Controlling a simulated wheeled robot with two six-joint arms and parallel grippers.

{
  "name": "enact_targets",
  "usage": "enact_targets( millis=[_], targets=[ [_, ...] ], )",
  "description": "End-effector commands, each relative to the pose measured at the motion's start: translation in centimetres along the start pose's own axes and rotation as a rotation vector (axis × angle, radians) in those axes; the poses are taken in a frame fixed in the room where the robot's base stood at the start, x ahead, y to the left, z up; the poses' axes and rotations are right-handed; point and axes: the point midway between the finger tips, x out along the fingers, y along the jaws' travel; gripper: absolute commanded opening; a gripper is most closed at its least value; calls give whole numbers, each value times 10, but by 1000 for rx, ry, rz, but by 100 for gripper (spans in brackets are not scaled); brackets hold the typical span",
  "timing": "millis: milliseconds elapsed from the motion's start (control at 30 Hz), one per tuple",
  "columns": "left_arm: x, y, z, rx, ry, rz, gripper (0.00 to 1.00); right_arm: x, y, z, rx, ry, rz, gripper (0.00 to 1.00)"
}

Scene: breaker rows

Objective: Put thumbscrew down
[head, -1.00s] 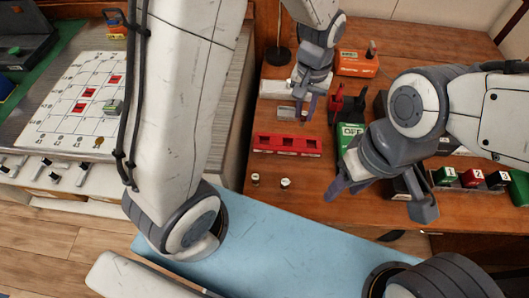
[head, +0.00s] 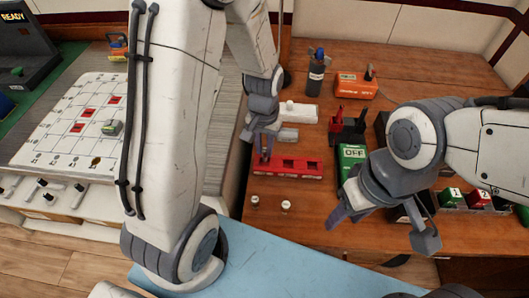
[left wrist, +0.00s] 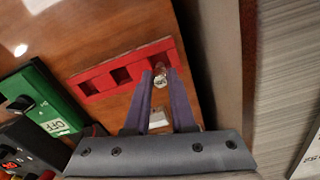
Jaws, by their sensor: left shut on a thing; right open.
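My left gripper (head: 265,157) is at the left end of the red tray (head: 303,168), over its left slot. In the left wrist view, its fingers are shut on a small pale thumbscrew (left wrist: 160,78), seen at the end slot of the red tray (left wrist: 101,83). I cannot tell whether the thumbscrew touches the tray. Two more small pale-topped pieces, likely thumbscrews, stand on the wooden table in front of the tray, one left (head: 255,201) and one right (head: 286,206). My right gripper (head: 381,232) is open and empty over the table's right part.
A green box marked OFF (head: 352,155) and a red-and-black device (head: 346,127) stand right of the tray. Behind are a white block (head: 298,113), a dark bottle (head: 316,75) and an orange box (head: 356,86). Numbered breakers (head: 452,197) sit at right. A gridded board (head: 75,120) lies far left.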

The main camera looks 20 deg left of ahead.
Motion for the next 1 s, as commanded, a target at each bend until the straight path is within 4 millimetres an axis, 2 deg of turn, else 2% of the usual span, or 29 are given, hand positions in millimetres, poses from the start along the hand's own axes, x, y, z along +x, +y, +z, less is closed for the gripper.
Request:
enact_targets(
  millis=[33, 167, 567, 600, 633, 667, 1000],
  targets=[
    [11, 0, 2, 0, -6, 0, 0, 2, 0, 0, 0, 0, 0, 50],
    [24, 0, 1, 0, -3, 0, 0, 2, 0, 0, 0, 0, 0, 50],
    [30, 0, 0, 0, -1, 0, 0, 5, 0, 0, 0, 0, 0, 50],
    [29, 0, 0, 0, 0, 0, 34, 4, 0, 0, 0, 0, 0, 50],
    [28, 0, 0, 0, 0, 0, 46, 4, 0, 0, 0, 0, 0, 50],
    [28, 0, 0, 0, 0, 0, 53, 4, 0, 0, 0, 0, 0, 50],
    [26, 0, 0, 0, 0, 0, 53, 2, 0, 0, 0, 0, 0, 50]
  ],
)
